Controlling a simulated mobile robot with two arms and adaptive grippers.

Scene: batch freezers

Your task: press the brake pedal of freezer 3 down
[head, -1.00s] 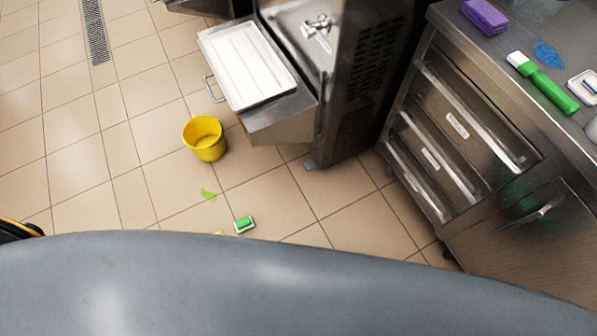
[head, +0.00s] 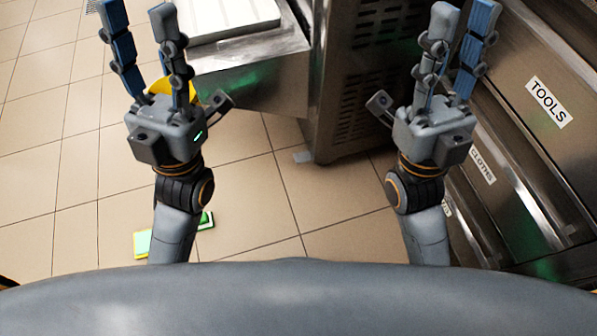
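A steel freezer (head: 345,110) stands at the top centre with a vented side panel. No number shows on it, so I cannot tell whether it is freezer 3. My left gripper (head: 175,60) is open and empty, in front of the freezer's tray shelf. My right gripper (head: 422,58) is open and empty, between the freezer's side and the drawer cabinet. Both have their fingers pointing up the picture, apart from the grey piece.
The freezer's shelf (head: 265,70) juts out left with a white tray (head: 235,17) on it. A yellow bucket (head: 160,87) is mostly behind my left gripper. Green and yellow items (head: 142,243) lie on the floor. The labelled drawer cabinet (head: 520,160) stands right. Tiles between are clear.

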